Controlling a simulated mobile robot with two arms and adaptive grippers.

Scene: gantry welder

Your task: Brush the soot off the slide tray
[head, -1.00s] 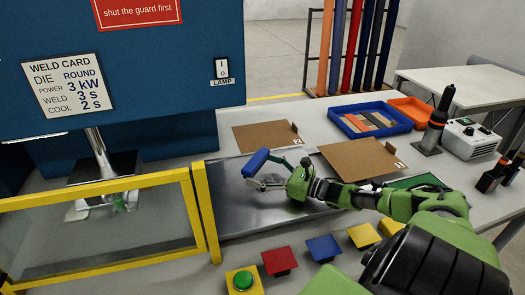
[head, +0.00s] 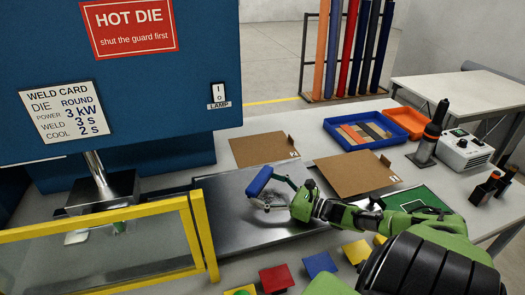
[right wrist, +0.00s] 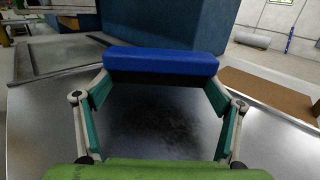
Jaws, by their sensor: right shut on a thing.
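The slide tray (head: 225,210) is a bare metal plate on the bench, right of the yellow guard. A dark, smudged soot patch (right wrist: 150,130) lies on it in the right wrist view. My right gripper (head: 266,190) is over the tray, shut on a blue block-shaped brush (head: 259,181). The brush also shows between the fingertips in the right wrist view (right wrist: 160,66), beyond the soot patch. Its underside is hidden, so I cannot tell whether it touches the tray. My left gripper is out of view.
The guard (head: 206,238) with its clear panel stands left of the tray, before the blue welder (head: 110,120). Brown boards (head: 262,149) lie behind and right. Coloured buttons (head: 276,279) line the front. A blue bin (head: 368,124) stands at the back.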

